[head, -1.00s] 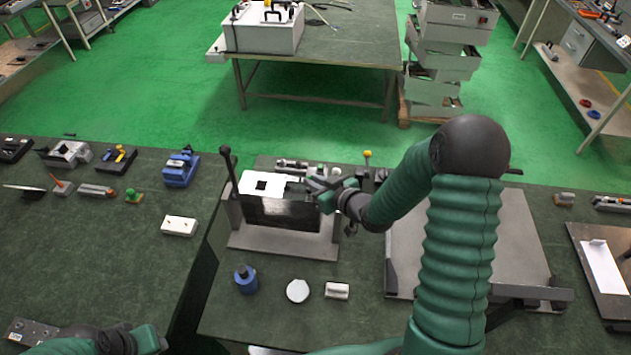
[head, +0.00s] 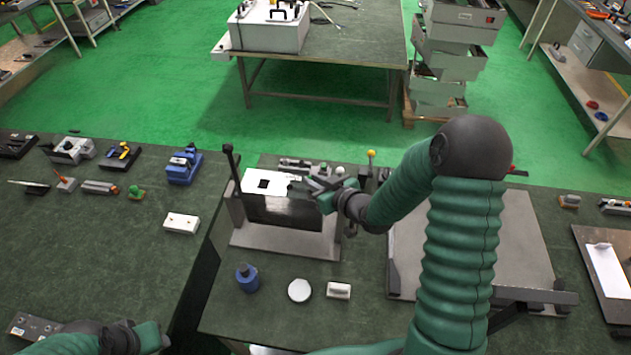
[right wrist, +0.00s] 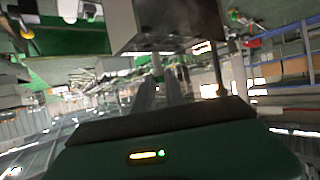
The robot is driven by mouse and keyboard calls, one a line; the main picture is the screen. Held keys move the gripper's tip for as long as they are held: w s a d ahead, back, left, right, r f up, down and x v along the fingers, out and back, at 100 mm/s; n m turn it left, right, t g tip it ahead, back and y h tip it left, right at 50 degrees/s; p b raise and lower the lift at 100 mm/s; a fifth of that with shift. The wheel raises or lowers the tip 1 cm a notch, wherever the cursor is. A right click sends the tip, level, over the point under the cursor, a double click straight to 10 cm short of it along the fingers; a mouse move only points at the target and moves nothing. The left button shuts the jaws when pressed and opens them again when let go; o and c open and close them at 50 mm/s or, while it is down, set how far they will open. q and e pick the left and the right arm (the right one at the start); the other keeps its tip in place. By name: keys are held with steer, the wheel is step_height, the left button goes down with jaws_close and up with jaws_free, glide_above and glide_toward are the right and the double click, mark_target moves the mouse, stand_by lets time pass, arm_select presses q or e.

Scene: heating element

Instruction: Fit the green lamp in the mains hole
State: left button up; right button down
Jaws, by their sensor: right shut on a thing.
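A white-topped panel box (head: 252,188) with a dark front stands on a grey stand near the middle of the bench. My right gripper (head: 303,186) is at the right end of this top, reaching in from the right. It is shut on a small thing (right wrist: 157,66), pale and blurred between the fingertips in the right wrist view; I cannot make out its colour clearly. No green lamp or mains hole can be told for certain. My left gripper (head: 152,338) is low at the left; its fingers are not clear.
A blue bottle (head: 247,279), a white disc (head: 299,290) and a small white block (head: 338,290) lie in front of the stand. A dark lever (head: 231,160) rises at its left. A grey plate (head: 508,240) lies right. Several tools lie on the left bench.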

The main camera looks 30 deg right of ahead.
steer(key=shift+d, duration=0.15)
steer(key=shift+d+f, duration=0.15)
steer(key=shift+f, duration=0.15)
steer(key=shift+f+b, duration=0.2)
steer(key=shift+b, duration=0.25)
steer(key=shift+a+f+b, duration=0.2)
steer(key=shift+f+b, duration=0.15)
steer(key=shift+f, duration=0.05)
steer(key=shift+s+r, duration=0.1)
steer(key=shift+r, duration=0.1)
steer(key=shift+d+r+p, duration=0.1)
steer(key=shift+r+p, duration=0.2)
steer(key=shift+p, duration=0.15)
